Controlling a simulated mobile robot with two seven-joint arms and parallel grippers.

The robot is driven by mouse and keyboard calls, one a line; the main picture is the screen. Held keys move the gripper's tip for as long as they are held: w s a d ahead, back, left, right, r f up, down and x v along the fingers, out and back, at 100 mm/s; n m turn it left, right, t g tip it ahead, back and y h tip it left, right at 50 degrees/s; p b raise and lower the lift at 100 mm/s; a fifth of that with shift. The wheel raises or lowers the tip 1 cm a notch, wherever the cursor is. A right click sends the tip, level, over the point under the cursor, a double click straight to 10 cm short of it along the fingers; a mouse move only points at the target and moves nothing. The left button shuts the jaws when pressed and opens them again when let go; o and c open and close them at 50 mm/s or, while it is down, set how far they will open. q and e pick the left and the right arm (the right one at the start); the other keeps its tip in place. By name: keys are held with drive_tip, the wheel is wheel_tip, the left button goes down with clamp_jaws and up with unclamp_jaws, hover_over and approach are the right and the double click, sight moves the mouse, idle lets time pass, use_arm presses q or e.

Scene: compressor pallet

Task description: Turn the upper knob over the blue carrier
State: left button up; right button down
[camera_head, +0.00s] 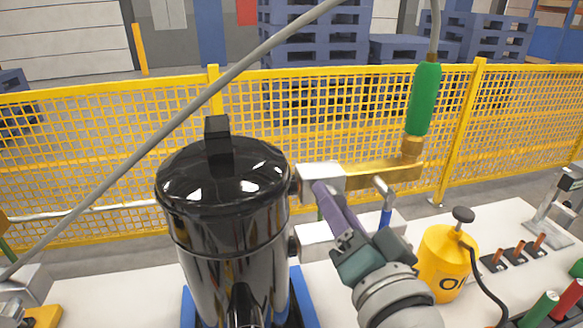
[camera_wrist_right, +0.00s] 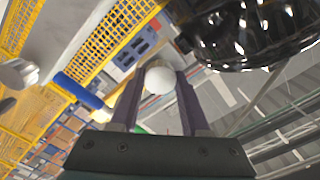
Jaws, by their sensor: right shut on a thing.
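The black glossy tank (camera_head: 225,215) stands upright in the blue carrier (camera_head: 303,297), whose blue sides show at its foot in the head view. At the tank's right side is an upper silver block (camera_head: 318,175), with a lower silver block (camera_head: 313,238) beneath it. My right gripper (camera_head: 328,197) reaches up from below right, its purple fingers at the upper block. In the right wrist view the fingers (camera_wrist_right: 157,88) are shut on a round pale knob (camera_wrist_right: 159,79) between their tips. The fingers partly hide the knob in the head view. My left gripper is not in view.
A brass pipe (camera_head: 385,172) with a green grip (camera_head: 424,98) and hose adjoins the upper block. A blue-handled lever (camera_head: 386,217) is close to my right gripper. A yellow oil can (camera_head: 443,265) stands right. A yellow mesh fence (camera_head: 110,160) runs behind.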

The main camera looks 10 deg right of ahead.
drive_tip(key=n, duration=0.6)
drive_tip(key=shift+p, duration=0.3)
drive_tip(key=shift+n, duration=0.3)
drive_tip(key=shift+c, duration=1.9)
unclamp_jaws()
